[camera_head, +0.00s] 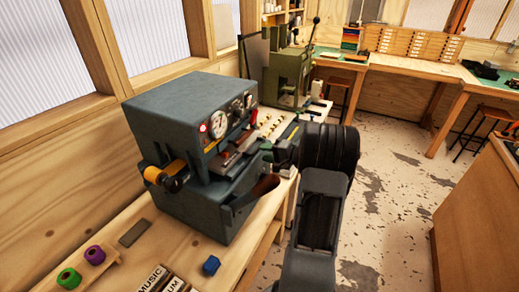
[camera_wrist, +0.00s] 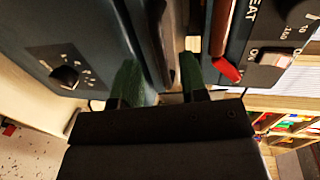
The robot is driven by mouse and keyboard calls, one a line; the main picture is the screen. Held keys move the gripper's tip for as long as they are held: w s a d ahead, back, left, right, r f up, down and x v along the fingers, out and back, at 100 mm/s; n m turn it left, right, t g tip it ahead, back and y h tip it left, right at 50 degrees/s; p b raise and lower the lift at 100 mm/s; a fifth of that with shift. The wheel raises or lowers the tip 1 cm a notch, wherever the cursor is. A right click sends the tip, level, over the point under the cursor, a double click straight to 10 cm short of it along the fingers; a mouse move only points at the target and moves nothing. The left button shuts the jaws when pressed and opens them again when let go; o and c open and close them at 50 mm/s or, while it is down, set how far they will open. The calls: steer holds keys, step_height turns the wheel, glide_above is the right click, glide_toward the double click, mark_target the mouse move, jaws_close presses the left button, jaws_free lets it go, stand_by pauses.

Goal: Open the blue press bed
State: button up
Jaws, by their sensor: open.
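The blue-grey press (camera_head: 190,105) stands on the wooden bench, with gauges and a red-tipped lever (camera_head: 252,118) on its front. Its bed (camera_head: 232,158) shows as a pale metal plate in the slot between upper and lower housing. My gripper (camera_head: 267,148) is at the front of that slot, its jaws apart. In the wrist view the two green fingers (camera_wrist: 160,78) reach toward a grey edge between the dial panel (camera_wrist: 65,75) and the red-tipped lever (camera_wrist: 227,69). I cannot tell whether they touch it, and nothing is visibly held between them.
An olive-green press (camera_head: 287,72) stands farther back on the bench. The floor (camera_head: 395,200) to the right is clear.

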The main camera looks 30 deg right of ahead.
mark_target(257, 151)
steer(key=shift+p+x, duration=0.3)
steer(key=shift+x, duration=1.35)
jaws_close()
